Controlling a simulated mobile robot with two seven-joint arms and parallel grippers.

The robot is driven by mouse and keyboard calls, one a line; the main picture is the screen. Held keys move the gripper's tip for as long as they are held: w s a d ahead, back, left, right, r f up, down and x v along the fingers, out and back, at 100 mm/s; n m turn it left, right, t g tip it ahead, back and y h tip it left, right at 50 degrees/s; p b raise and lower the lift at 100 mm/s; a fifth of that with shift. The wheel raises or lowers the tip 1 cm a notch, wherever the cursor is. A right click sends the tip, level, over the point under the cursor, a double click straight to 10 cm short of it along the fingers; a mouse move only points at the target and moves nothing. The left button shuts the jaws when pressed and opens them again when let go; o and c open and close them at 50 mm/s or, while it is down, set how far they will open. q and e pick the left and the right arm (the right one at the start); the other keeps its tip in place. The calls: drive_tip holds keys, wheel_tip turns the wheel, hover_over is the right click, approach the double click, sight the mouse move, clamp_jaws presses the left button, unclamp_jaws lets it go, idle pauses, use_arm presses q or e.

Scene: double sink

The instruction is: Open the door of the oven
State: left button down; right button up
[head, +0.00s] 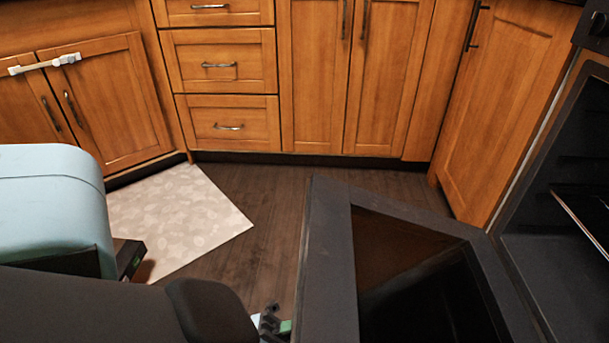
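The oven (550,190) stands at the right edge of the head view, with its dark cavity exposed. Its door (332,265) is open and swung well away from the cavity, reaching left across the lower middle of the view. The door has a black frame around a dark glass pane (430,285). A dark link of my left arm comes in from the lower left. Part of my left gripper (272,323) shows at the bottom edge, close beside the door's left edge. Its fingers are mostly hidden or cut off, and I cannot tell whether it touches the door. My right gripper is out of view.
Wooden drawers (220,65) and cabinets (360,80) line the back. A pale patterned mat (185,215) lies on the dark wood floor (275,190). Floor between door and cabinets is clear.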

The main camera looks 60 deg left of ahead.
use_arm(q)
drive_tip(key=shift+w+f, duration=0.1)
drive_tip(key=shift+f, duration=0.05)
drive_tip(key=shift+d, duration=0.1)
drive_tip(key=c, duration=1.3)
unclamp_jaws()
drive_tip(key=shift+c, duration=0.2)
drive_tip(key=v, duration=0.8)
